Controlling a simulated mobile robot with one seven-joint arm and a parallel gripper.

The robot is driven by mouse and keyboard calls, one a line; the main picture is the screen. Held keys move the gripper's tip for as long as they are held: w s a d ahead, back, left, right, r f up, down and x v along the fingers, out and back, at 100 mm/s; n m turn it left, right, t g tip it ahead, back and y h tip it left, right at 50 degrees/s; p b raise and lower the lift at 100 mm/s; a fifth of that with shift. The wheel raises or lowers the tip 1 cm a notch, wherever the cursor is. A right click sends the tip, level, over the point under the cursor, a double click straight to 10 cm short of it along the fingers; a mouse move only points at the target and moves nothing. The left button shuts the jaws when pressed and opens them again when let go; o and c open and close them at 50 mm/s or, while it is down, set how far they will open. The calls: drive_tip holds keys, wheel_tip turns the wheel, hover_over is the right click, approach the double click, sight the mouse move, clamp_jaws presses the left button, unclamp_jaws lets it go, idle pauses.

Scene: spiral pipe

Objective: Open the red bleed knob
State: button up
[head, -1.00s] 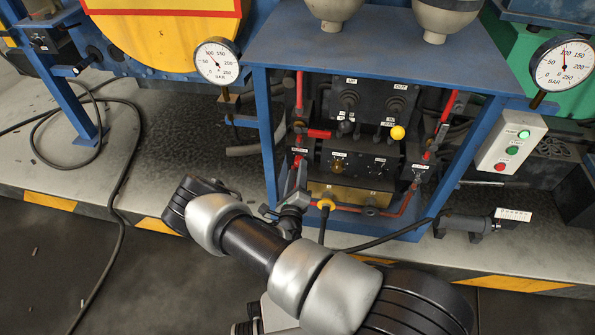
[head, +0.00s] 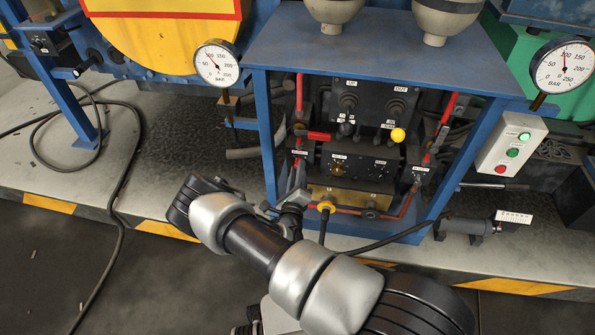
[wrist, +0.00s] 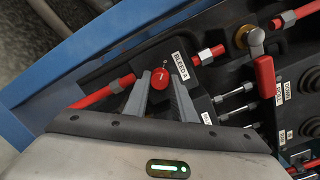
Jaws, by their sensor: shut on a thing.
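The red bleed knob (wrist: 160,78) shows in the wrist view as a small round red cap with a white mark on its face. It sits on a dark block beside a white label (wrist: 180,58) reading BLEED A. My gripper (wrist: 162,72) has one grey finger on each side of the knob and is shut on it. In the head view my gripper (head: 293,196) reaches the lower left of the blue-framed valve panel. The knob itself cannot be made out there, near the gripper and arm.
A red-handled valve lever (wrist: 265,76) and hose fittings stand right of the knob. A blue frame post (head: 268,140) is close on the left. Pressure gauges (head: 217,64) (head: 563,66) flank the panel. A yellow ball knob (head: 397,135) sits on it. Black hoses lie on the floor.

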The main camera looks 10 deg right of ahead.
drive_tip(key=shift+f+m+h+p, duration=0.2)
drive_tip(key=shift+m+p, duration=0.6)
drive_tip(key=shift+m, duration=2.25)
drive_tip(key=shift+r+m+h+p, duration=0.2)
drive_tip(key=shift+m+p, duration=0.6)
drive_tip(key=shift+m, duration=2.3)
drive_tip(key=shift+f+m+h+p, duration=0.25)
drive_tip(key=shift+m+p, duration=0.55)
drive_tip(key=shift+m, duration=2.25)
drive_tip(key=shift+r, duration=0.1)
drive_tip(key=o, duration=1.1)
drive_tip(key=shift+c, duration=0.2)
drive_tip(key=shift+a, duration=0.15)
